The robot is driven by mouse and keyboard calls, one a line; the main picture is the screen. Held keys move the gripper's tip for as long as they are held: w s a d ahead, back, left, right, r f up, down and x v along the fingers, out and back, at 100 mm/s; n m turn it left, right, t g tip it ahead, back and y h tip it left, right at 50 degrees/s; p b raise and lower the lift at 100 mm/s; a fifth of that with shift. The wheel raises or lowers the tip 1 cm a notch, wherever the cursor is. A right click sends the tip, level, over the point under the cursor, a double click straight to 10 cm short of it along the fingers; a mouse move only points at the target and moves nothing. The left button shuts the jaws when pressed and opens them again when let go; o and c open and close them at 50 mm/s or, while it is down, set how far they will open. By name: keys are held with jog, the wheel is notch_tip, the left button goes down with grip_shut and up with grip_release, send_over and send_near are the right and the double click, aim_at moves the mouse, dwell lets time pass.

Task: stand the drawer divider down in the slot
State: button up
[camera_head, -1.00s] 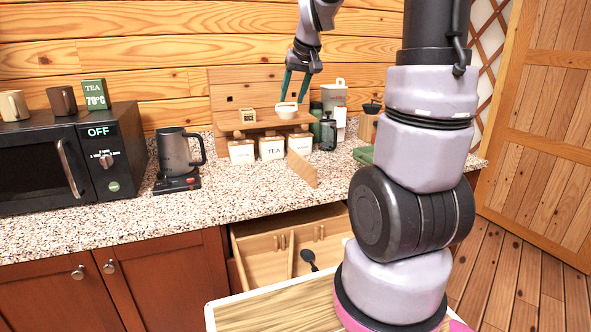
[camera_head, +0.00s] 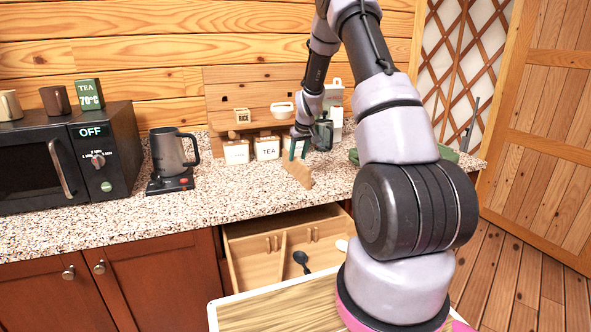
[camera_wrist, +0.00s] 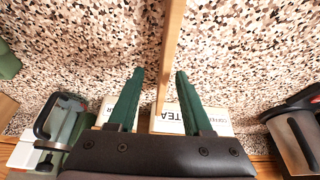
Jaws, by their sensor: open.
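The drawer divider (camera_head: 297,173), a thin light wooden board, stands on edge on the speckled counter. In the wrist view the divider (camera_wrist: 170,45) runs from the top edge down between my fingers. My gripper (camera_head: 298,148) is at its far end, pointing down. Its teal fingers are open in the wrist view (camera_wrist: 160,72), one on each side of the board, with gaps showing. The drawer (camera_head: 257,266) below the counter is pulled open. Small paired wooden tabs (camera_head: 313,234) on its inner back wall appear to mark the slot; its lower part is hidden.
A black spoon (camera_head: 301,258) lies in the drawer, with a white item (camera_head: 341,245) at its right. Tea and other canisters (camera_head: 267,147) stand behind the divider under a shelf. A kettle (camera_head: 172,155) and microwave (camera_head: 60,160) are left. The counter's middle front is clear.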

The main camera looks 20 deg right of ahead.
aim_at(294, 165)
jog(key=x, duration=0.5)
jog(key=shift+a+f, duration=0.3)
jog(key=shift+f, duration=0.05)
jog(key=shift+c, duration=0.3)
grip_shut()
